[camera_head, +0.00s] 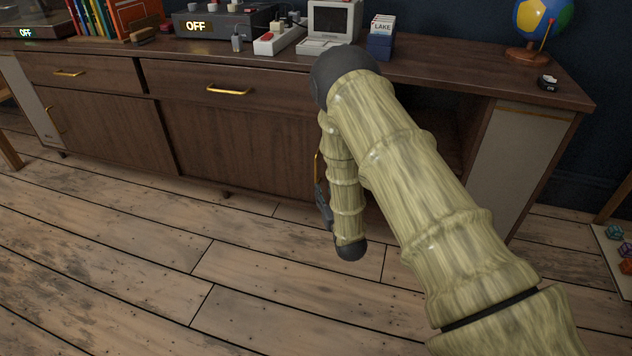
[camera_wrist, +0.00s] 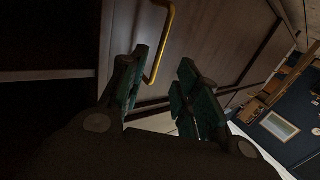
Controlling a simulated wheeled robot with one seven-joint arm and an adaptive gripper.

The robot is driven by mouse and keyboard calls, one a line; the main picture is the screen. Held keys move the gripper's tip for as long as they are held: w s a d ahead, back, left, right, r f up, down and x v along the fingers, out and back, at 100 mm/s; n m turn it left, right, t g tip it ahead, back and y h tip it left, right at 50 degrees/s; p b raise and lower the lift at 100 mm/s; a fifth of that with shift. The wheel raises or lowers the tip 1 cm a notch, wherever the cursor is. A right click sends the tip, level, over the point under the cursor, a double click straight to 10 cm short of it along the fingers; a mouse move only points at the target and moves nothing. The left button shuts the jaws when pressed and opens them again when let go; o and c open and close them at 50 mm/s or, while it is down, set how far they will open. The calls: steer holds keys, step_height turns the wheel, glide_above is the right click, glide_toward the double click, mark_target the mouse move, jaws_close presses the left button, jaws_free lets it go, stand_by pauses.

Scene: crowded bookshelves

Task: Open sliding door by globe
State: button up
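A blue, yellow and green globe (camera_head: 543,18) on a wooden stand sits on the right end of the long wooden cabinet (camera_head: 440,72). Below it is a pale panel (camera_head: 515,160) with a thin gold strip near its top. Left of the panel is a dark open compartment, partly hidden by my arm. My gripper (camera_head: 323,200) is low in front of the cabinet, mostly hidden behind my arm. In the wrist view my gripper (camera_wrist: 160,88) is open, with a curved gold handle (camera_wrist: 163,45) on a brown door (camera_wrist: 210,40) close to the left finger. Contact cannot be told.
Wooden drawers and doors (camera_head: 240,140) fill the cabinet's left and middle. A small computer (camera_head: 333,22), a blue box (camera_head: 381,40) and a dark device (camera_head: 222,22) stand on top. The wooden floor (camera_head: 270,290) in front is clear. Small cubes (camera_head: 622,250) lie at far right.

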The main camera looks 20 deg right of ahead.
mark_target(316, 172)
steer(key=shift+w+b, duration=2.45)
steer(key=shift+w, duration=3.05)
jaws_close()
